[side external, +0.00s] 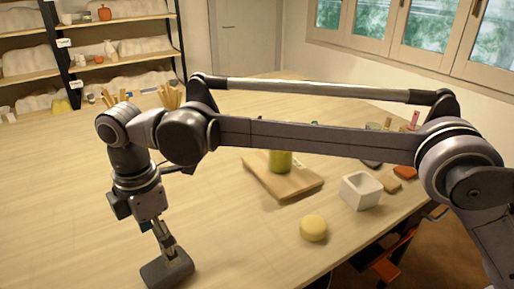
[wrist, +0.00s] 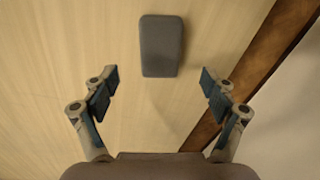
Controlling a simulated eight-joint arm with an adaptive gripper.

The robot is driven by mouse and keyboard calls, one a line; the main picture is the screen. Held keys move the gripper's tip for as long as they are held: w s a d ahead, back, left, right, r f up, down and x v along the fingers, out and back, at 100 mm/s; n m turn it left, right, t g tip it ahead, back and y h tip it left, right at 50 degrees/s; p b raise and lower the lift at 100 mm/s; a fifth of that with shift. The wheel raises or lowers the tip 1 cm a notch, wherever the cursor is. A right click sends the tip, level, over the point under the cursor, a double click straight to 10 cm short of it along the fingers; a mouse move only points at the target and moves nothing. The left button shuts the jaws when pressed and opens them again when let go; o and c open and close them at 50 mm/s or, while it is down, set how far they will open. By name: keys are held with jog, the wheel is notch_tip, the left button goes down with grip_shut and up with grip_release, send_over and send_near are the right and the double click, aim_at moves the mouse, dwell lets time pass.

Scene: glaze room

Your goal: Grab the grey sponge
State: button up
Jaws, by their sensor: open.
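The grey sponge (side external: 167,272) is a dark rectangular block lying flat on the wooden table near its front edge. In the wrist view the sponge (wrist: 161,46) sits ahead of the fingers, roughly centred between them, with its near end around the fingertip line. My gripper (wrist: 158,88) is open and empty, one finger on each side. In the side view my gripper (side external: 165,240) points down over the sponge and its fingers overlap the sponge's far edge; the exact height gap cannot be told.
A round yellow sponge (side external: 313,228), a white square pot (side external: 361,191) and a wooden board (side external: 262,184) with a green cup (side external: 280,161) stand to the right. The table's edge (wrist: 240,85) runs close by the right finger. The table to the left is clear.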

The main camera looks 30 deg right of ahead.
aim_at(168, 270)
jog(key=shift+f, duration=4)
jog(key=c, duration=1)
